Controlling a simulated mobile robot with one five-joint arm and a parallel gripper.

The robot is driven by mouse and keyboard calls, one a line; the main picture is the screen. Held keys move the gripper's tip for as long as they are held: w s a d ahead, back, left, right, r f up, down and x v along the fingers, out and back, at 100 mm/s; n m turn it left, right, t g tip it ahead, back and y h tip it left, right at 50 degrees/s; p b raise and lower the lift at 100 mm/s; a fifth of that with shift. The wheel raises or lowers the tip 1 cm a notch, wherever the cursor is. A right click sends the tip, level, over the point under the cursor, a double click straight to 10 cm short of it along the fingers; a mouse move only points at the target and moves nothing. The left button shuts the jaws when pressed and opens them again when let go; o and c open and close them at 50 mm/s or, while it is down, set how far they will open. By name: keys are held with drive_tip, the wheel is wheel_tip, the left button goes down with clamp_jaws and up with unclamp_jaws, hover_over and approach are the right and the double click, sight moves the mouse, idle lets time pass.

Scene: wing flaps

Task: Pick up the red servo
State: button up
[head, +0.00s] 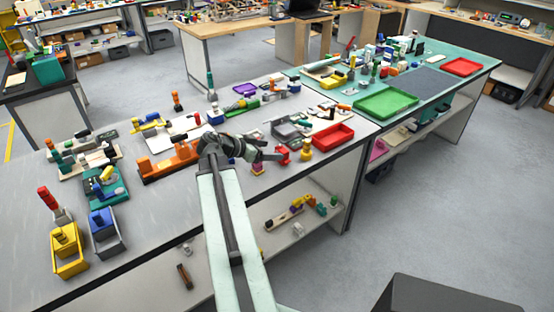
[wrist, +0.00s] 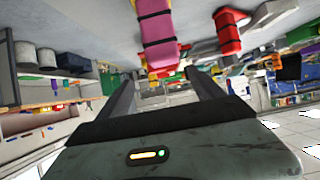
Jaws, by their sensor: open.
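A small red upright part (head: 283,153), which looks like the red servo, stands near the front edge of the workbench, just right of my gripper. In the wrist view a red body with a dark band (wrist: 228,32) shows at the upper right, outside the right finger. A pink body with a dark band (wrist: 158,35) is ahead, in line with the gap between the fingers. My gripper (head: 268,155) is over the bench's front edge; its fingers (wrist: 158,78) are apart with nothing between them. I cannot tell its exact distance from the red part.
A yellow part (head: 306,150) stands right of the red one, with a red tray (head: 333,137) behind it. A green tray (head: 386,103) is farther right.

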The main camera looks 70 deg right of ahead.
sight(279, 150)
drive_tip(key=b+x, duration=0.1)
drive_tip(key=x, duration=0.1)
drive_tip(key=b+x, duration=0.1)
drive_tip(key=x, duration=0.2)
drive_tip(key=b+x, duration=0.2)
drive_tip(key=shift+w+d+f, duration=0.3)
drive_tip(key=shift+f, duration=0.05)
drive_tip(key=shift+s+d, duration=0.1)
drive_tip(key=shift+r, duration=0.1)
drive_tip(key=c, duration=1.5)
wheel_tip(279, 150, up, 10)
drive_tip(key=p, duration=1)
drive_tip(key=shift+r+p, duration=0.15)
drive_tip(key=shift+p, duration=0.15)
